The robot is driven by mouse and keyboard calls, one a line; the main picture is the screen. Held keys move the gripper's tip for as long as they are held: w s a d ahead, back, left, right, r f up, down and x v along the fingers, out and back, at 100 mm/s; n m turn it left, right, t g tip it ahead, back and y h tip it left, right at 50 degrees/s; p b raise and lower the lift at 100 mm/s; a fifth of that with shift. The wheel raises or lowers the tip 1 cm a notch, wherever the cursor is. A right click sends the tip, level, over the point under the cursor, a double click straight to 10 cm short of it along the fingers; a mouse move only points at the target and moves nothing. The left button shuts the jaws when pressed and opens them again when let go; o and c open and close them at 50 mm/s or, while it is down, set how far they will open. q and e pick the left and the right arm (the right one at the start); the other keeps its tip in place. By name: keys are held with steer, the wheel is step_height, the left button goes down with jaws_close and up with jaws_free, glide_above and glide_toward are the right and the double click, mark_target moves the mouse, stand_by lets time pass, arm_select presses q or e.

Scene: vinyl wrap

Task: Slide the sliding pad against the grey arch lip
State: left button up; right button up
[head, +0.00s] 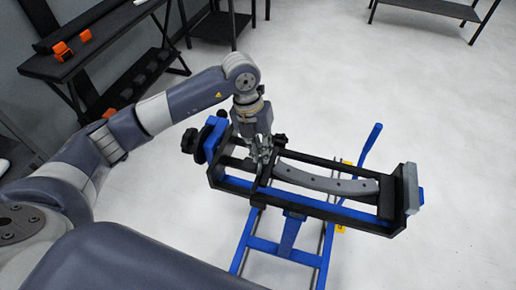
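The grey arch lip (330,183) is a curved grey strip with small holes. It lies between the dark rails of a blue-and-black clamp stand, its right end close to the dark block at the right end. A dark crosspiece (262,186), which looks like the sliding pad, spans the rails near the arch's left end. Whether it touches the arch is unclear. My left gripper (262,153) points down at this crosspiece, its fingers over or against it. The fingers are small and blend with the dark parts, so their opening is unclear. My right gripper is not in view.
The clamp stand has a blue base (289,238) and a blue lever (373,136) sticking up behind it. A dark knob (280,140) sits beside my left gripper. A dark table (85,50) with orange items stands at the upper left. Pale floor around the stand is clear.

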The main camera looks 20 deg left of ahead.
arm_select(q)
steer(key=shift+o, duration=1.3)
steer(key=shift+w+d, duration=0.15)
steer(key=shift+d, duration=0.2)
steer(key=shift+a+r, duration=0.1)
steer(key=shift+a, duration=0.05)
step_height(320, 180, up, 12)
steer(key=a, duration=0.2)
steer(key=shift+f, duration=0.2)
